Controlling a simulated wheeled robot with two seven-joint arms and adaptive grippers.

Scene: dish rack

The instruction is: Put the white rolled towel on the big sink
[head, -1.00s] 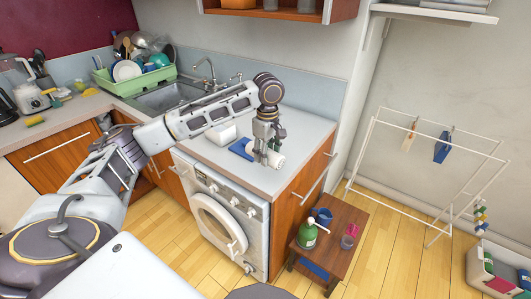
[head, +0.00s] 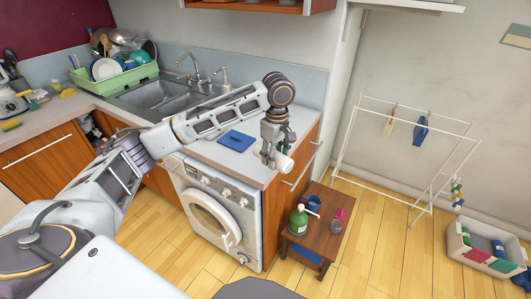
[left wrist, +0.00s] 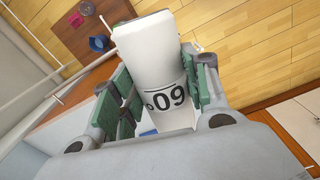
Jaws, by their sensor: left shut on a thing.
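The white rolled towel (head: 284,163) is held in my left gripper (head: 272,150) at the right front corner of the counter. In the left wrist view the white roll (left wrist: 150,55), with dark printed figures, sits between the two green-padded fingers of my left gripper (left wrist: 160,85), which are closed on it. The big sink (head: 152,95) is a grey metal basin set in the counter at the upper left, away from the gripper. My right gripper is out of view.
A blue folded cloth (head: 237,140) lies on the counter. A green dish rack (head: 113,83) stands left of the sink, and a tap (head: 190,62) rises behind it. A small wooden table (head: 325,232) with a green bottle (head: 298,220) is below right.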

